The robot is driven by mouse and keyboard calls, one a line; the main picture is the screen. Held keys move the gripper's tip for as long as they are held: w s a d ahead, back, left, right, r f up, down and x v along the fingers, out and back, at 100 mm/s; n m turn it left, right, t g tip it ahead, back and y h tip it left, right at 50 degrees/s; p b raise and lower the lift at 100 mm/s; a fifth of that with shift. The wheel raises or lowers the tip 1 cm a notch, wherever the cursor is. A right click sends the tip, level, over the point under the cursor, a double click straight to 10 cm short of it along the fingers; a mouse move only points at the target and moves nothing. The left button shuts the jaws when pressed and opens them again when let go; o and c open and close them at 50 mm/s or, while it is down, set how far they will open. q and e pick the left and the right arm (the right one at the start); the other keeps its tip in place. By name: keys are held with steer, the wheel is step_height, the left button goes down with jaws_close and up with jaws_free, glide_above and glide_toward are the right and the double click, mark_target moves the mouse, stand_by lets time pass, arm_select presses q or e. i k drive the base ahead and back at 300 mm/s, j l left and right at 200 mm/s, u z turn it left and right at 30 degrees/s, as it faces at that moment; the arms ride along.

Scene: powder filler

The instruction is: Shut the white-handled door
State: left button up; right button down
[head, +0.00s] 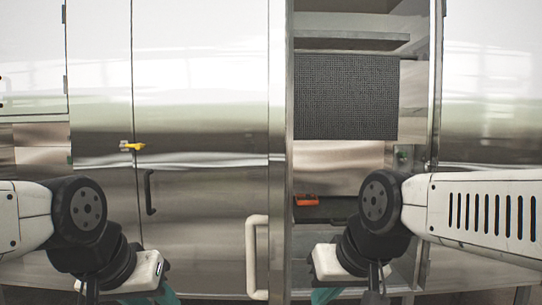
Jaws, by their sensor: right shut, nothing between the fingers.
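The white-handled door (280,120) stands open, seen almost edge-on as a narrow metal strip at the left side of an open cabinet bay. Its white C-shaped handle (251,257) sticks out to the left, low in the view. My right gripper (325,295) is at the bottom edge, right of the door and handle and in front of the open bay. It is shut and empty, apart from the handle. My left gripper (160,297) is at the bottom edge, left of the handle. Its fingers are mostly cut off by the frame.
The open bay shows a shelf (350,40), a dark mesh panel (345,98) and an orange item (306,200). Left of it is a closed steel panel (200,180) with a black handle (149,192) and a yellow latch (133,146). Another steel panel (490,90) stands at right.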

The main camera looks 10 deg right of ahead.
mark_target(280, 40)
steer(key=j+z, duration=0.35)
steer(key=k+j+z, duration=0.15)
steer(key=j+z, duration=0.2)
steer(key=j, duration=0.2)
steer(key=k, duration=0.35)
